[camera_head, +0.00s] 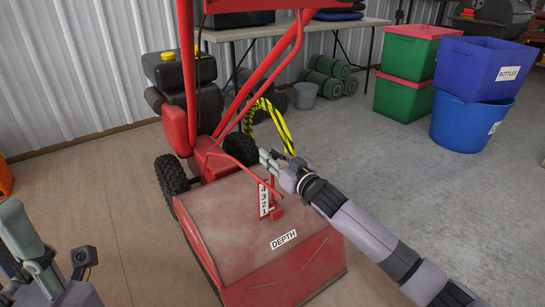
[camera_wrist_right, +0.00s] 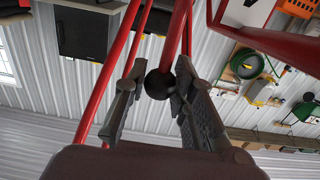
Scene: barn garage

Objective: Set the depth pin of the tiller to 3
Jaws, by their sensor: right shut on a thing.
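The red tiller (camera_head: 245,240) stands in the middle of the head view, with a "DEPTH" label on its hood. A white scale plate (camera_head: 264,200) reads 4, 3, 2, 1 from top to bottom. A thin red upright rod, the depth pin (camera_head: 273,184), rises beside the plate from a red block near the 1; its exact setting is unclear. My right gripper (camera_head: 270,158) is at the rod's top. In the right wrist view its fingers are shut on a black ball knob (camera_wrist_right: 160,85). My left gripper (camera_head: 18,272) is partly visible at lower left, its fingers unclear.
Red handlebars (camera_head: 262,80) rise behind the scale. A yellow-black striped hose or cable (camera_head: 285,128) loops behind my right gripper. A table (camera_head: 262,30) stands at the wall. Bins, including a blue tub (camera_head: 462,122), stand at the right. The floor right of the tiller is clear.

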